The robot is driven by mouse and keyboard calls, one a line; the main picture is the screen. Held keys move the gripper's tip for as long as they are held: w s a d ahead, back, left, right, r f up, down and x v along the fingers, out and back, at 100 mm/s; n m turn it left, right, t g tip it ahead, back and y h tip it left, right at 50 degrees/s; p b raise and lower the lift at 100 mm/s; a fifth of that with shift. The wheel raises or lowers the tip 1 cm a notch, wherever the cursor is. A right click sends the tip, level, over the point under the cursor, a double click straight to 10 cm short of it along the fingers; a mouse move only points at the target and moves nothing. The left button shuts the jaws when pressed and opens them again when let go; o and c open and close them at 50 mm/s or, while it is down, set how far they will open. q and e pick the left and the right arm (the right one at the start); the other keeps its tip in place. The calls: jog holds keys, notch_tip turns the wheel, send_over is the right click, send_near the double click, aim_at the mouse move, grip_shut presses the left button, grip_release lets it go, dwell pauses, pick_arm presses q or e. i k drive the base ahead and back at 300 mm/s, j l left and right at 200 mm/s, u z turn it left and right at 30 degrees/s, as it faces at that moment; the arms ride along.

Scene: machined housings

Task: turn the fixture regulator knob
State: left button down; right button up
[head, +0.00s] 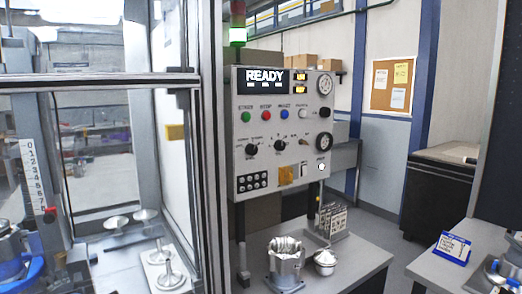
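The control panel (262,182) is a light grey upright box in the middle of the head view, with a display reading READY (263,76). Black knobs sit on its face: one at the lower left (252,149), one in the middle (280,145), and one at the right edge (325,112) between two round gauges, the upper gauge (325,84) and the lower gauge (323,142). The labels are too small to read, so I cannot tell for certain which is the fixture regulator knob. Neither of my grippers is in view. Nothing touches the panel.
Green, red and blue buttons (266,115) line the panel. A glass-walled machine enclosure (198,150) stands at the left. Below the panel, a grey table (345,262) holds a metal housing (286,265) and a small rack (333,222). A blue-edged sign (452,248) stands at the right.

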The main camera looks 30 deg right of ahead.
aim_at(324, 112)
jog(key=z, duration=1.35)
